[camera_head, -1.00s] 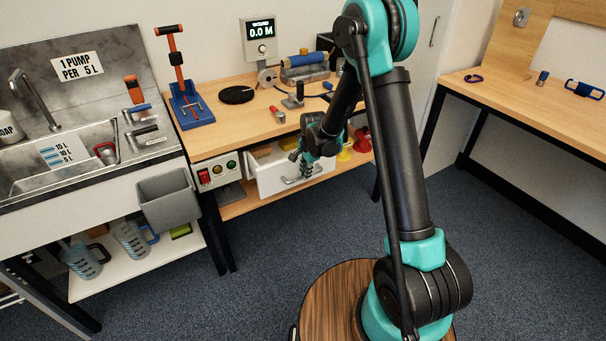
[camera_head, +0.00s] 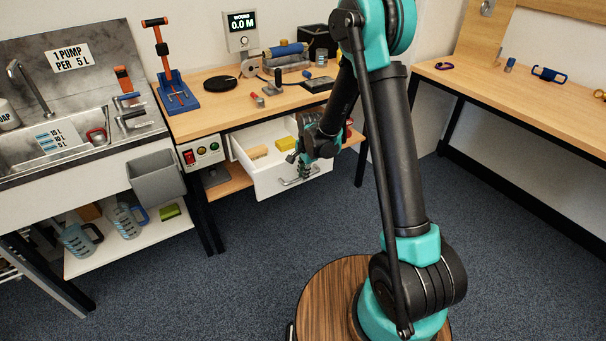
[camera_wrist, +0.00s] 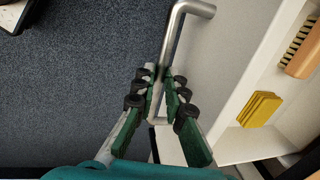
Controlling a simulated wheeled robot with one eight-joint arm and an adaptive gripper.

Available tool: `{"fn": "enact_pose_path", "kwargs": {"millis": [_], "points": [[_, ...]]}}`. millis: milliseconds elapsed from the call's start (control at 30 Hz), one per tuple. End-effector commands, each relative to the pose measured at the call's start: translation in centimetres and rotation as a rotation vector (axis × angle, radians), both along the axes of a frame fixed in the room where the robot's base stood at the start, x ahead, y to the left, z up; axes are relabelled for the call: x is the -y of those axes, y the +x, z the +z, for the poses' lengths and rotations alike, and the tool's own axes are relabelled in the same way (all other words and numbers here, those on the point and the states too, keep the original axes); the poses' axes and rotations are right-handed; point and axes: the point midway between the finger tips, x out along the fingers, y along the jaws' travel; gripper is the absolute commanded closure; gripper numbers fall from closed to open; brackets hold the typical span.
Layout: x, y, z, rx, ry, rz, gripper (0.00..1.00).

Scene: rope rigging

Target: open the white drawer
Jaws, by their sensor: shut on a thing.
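The white drawer (camera_head: 281,187) hangs under the wooden workbench and stands pulled out, with its inside visible from above. Its metal bar handle (camera_head: 299,180) is on the front face. My gripper (camera_head: 304,170) is at the handle. In the wrist view, my gripper (camera_wrist: 160,95) is shut on the handle (camera_wrist: 174,40), whose bar runs between the fingers. Inside the drawer lie a yellow block (camera_wrist: 260,108) and a wooden brush (camera_wrist: 303,50); the arm hides part of the drawer's right side in the head view.
The workbench (camera_head: 215,120) above holds a blue stand, a black disc and a winding device. A panel with a red switch (camera_head: 189,157) is left of the drawer. A grey bin (camera_head: 156,178) hangs from the sink unit. The floor before the drawer is clear.

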Motion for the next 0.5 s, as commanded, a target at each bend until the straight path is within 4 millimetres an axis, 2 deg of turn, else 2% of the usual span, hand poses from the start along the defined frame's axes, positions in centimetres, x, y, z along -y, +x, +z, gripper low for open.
{"fn": "enact_pose_path", "kwargs": {"millis": [100,133,267,500], "points": [[-0.03,-0.01,0.01,-0.001,0.001,0.0,1.0],[-0.03,-0.01,0.01,-0.001,0.001,0.0,0.85],[-0.02,0.0,0.01,0.0,0.0,0.0,0.69],[0.0,0.0,0.0,0.0,0.0,0.0,0.67]]}}
